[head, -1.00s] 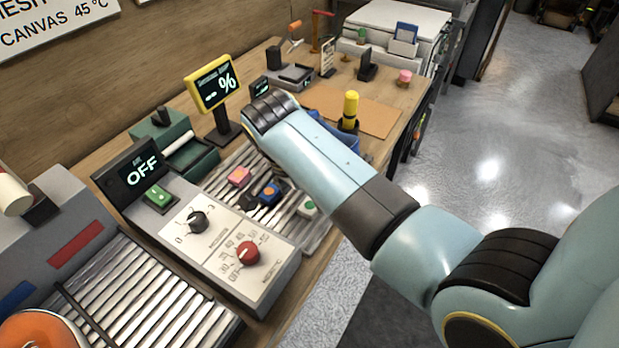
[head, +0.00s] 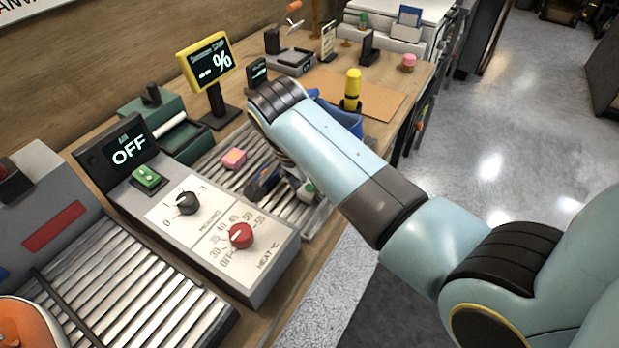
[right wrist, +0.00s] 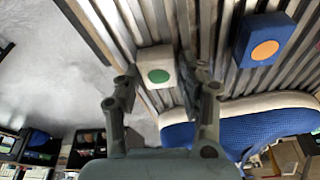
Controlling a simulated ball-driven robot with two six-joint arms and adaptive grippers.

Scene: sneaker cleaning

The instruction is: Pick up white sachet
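The white sachet (right wrist: 158,66) is a small pale block with a green dot, lying on the ribbed metal rack (right wrist: 221,40). In the head view the white sachet (head: 307,191) shows just beside my right forearm. My right gripper (right wrist: 160,88) is open, its two fingers spread to either side of the sachet's near end in the right wrist view. I cannot tell whether a finger touches it. In the head view this gripper is mostly hidden behind my arm. My left gripper is not in view.
A blue sachet with an orange dot (right wrist: 265,42) and a pink sachet (head: 233,158) lie on the same rack. A blue mesh item with a cream rim (right wrist: 240,120) is close to the right finger. A control box (head: 210,230) stands in front of the rack.

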